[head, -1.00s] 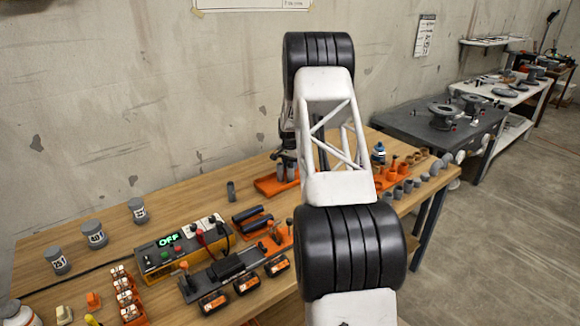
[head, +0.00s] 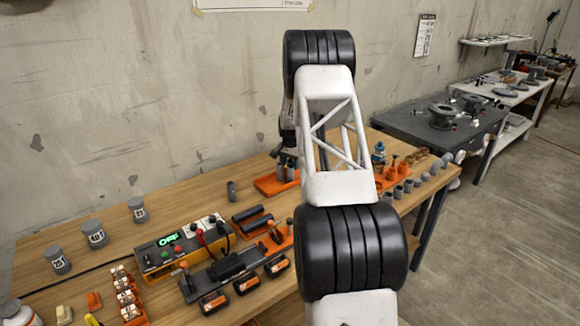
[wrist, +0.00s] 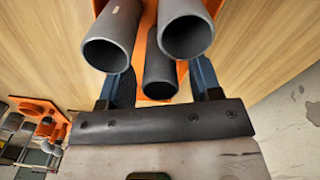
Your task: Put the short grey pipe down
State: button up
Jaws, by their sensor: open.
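In the wrist view, several grey pipes stand in an orange rack, open ends toward the camera. One grey pipe (wrist: 160,78) sits between my two fingers and looks lower than the two beside it, a left pipe (wrist: 112,35) and a right pipe (wrist: 187,28). It is probably the short grey pipe. My gripper (wrist: 160,88) is open around it, with a finger on each side; whether either finger touches it is unclear. The orange rack (head: 266,185) also shows in the head view, partly behind my arm, where my fingertips are hard to make out.
Another grey pipe (head: 231,191) stands alone on the wooden bench left of the rack. Nearer are dark pipes in an orange tray (head: 253,222) and a control box (head: 180,248). Small fittings (head: 405,188) line the right side. The bench is clear toward the wall.

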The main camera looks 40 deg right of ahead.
notch_tip(320, 180, up, 11)
jog(key=shift+r, duration=0.1)
dwell(0.4)
dwell(0.7)
jog(key=s+a+r+n, duration=0.2)
jog(key=s+a+r, duration=0.45)
jog(key=a, duration=0.35)
jog(key=s+a+r+n+t, duration=0.1)
jog(key=s+a+r+n, duration=0.1)
jog(key=s+a+r, duration=0.7)
jog(key=s+a+r+n, duration=0.2)
jog(key=s+a+r, duration=0.25)
jog(key=a, duration=0.75)
jog(key=s+a+r+n, duration=0.2)
jog(key=s+a+n, duration=0.1)
jog(key=s+a, duration=1.05)
jog(key=s+a+f+n, duration=0.2)
jog(key=s+a, duration=0.1)
jog(key=s, duration=0.8)
jog(key=s+a+f+n+t, duration=0.1)
jog(key=s+a+f+n, duration=0.1)
jog(key=s, duration=0.9)
jog(key=shift+a+f+t, duration=0.3)
jog(key=shift+a+f, duration=0.3)
jog(key=shift+a, duration=0.2)
